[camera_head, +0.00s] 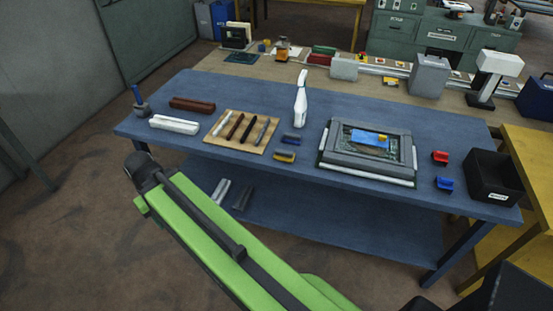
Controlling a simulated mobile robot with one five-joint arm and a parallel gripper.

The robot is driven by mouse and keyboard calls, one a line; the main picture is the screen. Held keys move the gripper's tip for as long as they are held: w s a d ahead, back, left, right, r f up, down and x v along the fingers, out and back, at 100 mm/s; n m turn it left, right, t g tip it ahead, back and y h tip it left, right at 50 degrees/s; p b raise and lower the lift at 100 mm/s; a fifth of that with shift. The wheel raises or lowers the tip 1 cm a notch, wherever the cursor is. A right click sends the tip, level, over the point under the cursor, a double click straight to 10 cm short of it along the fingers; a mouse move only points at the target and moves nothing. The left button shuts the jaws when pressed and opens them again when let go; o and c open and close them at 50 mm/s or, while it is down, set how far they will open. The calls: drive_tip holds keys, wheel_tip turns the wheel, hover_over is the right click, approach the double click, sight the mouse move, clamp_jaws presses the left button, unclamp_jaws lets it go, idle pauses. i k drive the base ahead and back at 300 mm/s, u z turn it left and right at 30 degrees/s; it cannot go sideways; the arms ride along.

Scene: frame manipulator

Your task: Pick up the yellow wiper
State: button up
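A small block with a yellow lower part and a dark grey top (284,155), which looks like the yellow wiper, lies on the blue table (240,96), left of the framed picture. A similar block with a blue lower part (291,138) lies just behind it. A smaller yellow piece (382,138) sits on the picture inside the grey frame (336,158); I cannot tell what it is. My green arm crosses the lower left foreground, in front of the table. My gripper's fingers do not show.
Red (440,157) and blue (444,185) blocks and a black bin (492,178) are at the right. Table surface around the yellow block is mostly bare.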

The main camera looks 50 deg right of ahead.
sight(280, 154)
drive_tip(key=u, duration=0.05)
drive_tip(key=i, duration=1)
drive_tip(key=u, duration=0.05)
